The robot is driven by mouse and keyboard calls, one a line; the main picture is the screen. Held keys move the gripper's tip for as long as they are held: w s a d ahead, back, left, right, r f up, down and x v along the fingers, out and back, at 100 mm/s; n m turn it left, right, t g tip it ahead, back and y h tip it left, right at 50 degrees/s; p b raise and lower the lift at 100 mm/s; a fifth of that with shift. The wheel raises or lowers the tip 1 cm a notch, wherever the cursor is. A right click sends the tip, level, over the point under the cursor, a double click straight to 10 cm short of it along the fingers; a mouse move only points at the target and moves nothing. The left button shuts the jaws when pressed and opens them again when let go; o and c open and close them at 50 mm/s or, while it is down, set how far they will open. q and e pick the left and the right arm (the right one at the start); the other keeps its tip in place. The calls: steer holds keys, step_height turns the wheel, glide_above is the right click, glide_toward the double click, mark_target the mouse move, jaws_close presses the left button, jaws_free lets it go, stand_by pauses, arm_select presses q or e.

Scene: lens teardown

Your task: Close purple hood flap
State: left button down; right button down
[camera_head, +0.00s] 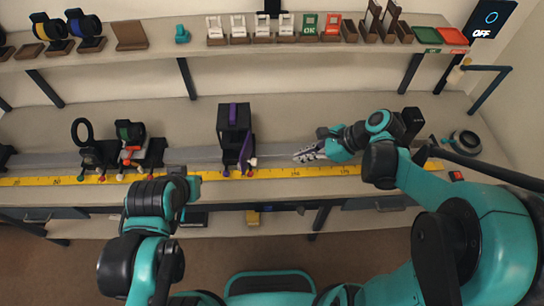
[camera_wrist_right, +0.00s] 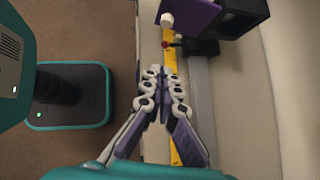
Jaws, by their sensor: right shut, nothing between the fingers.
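The hood is a black box (camera_head: 228,124) on the bench rail, with a purple strip on top. Its purple flap (camera_head: 245,152) stands out from the front right side, swung open, with a white knob on it. In the right wrist view the flap (camera_wrist_right: 192,20) is at the top, with the white knob (camera_wrist_right: 167,20) at its left end. My right gripper (camera_head: 299,155) is right of the flap, apart from it, pointing left. In the wrist view its fingertips (camera_wrist_right: 164,72) are together and empty, below the knob. My left gripper's fingers do not show.
A yellow ruler strip (camera_head: 308,172) runs along the rail. Optical mounts (camera_head: 130,135) stand on the rail to the left. A red knob (camera_wrist_right: 166,44) shows near the flap. A shelf (camera_head: 160,55) with small parts spans the back. The bench between gripper and hood is clear.

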steer(key=w+a+f+m+b, duration=0.1)
steer(key=w+a+f+b, duration=0.2)
steer(key=a+f, duration=0.4)
steer(key=a, duration=0.3)
steer(key=shift+w+a, duration=0.15)
steer(key=shift+a, duration=0.2)
steer(key=shift+a, duration=0.15)
